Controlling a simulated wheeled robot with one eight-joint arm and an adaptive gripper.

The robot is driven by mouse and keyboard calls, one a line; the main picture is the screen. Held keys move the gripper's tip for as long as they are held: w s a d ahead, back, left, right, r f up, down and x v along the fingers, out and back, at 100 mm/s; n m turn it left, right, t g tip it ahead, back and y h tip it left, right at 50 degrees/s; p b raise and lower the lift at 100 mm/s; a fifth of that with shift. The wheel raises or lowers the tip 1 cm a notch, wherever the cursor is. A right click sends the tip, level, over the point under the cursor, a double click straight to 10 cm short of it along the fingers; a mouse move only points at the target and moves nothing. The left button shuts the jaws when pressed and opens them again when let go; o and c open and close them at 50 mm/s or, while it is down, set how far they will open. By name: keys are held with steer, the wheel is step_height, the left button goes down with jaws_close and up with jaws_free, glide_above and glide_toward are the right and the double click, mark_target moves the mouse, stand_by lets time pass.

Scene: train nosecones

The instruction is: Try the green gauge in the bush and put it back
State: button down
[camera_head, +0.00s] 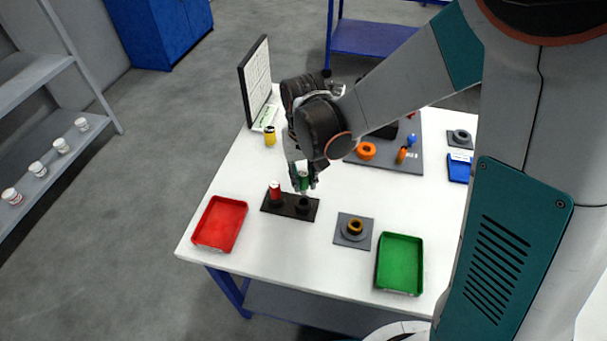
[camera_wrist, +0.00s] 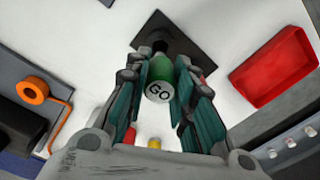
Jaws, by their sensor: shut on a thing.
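The green gauge (camera_head: 303,182) is held upright in my gripper (camera_head: 303,184), over the right socket of the black stand (camera_head: 290,211). In the wrist view its end marked GO (camera_wrist: 158,91) sits between my two fingers (camera_wrist: 160,90). I cannot tell whether its lower end is inside the socket. A red gauge (camera_head: 275,190) stands in the left socket of the stand. The bronze bush (camera_head: 355,226) sits on a grey square base to the right of the stand, apart from my gripper.
A red tray (camera_head: 220,223) lies left of the stand and a green tray (camera_head: 400,264) lies right of the bush. A yellow cylinder (camera_head: 270,136) and a white panel (camera_head: 257,79) stand behind.

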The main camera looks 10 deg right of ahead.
mark_target(304, 193)
steer(key=shift+f+b, duration=2.5)
steer(key=shift+f, duration=0.9)
steer(key=c, duration=1.3)
jaws_free()
steer(key=shift+r, duration=0.15)
step_height(304, 193, up, 7)
steer(key=shift+r, duration=0.1)
steer(key=shift+d, duration=0.1)
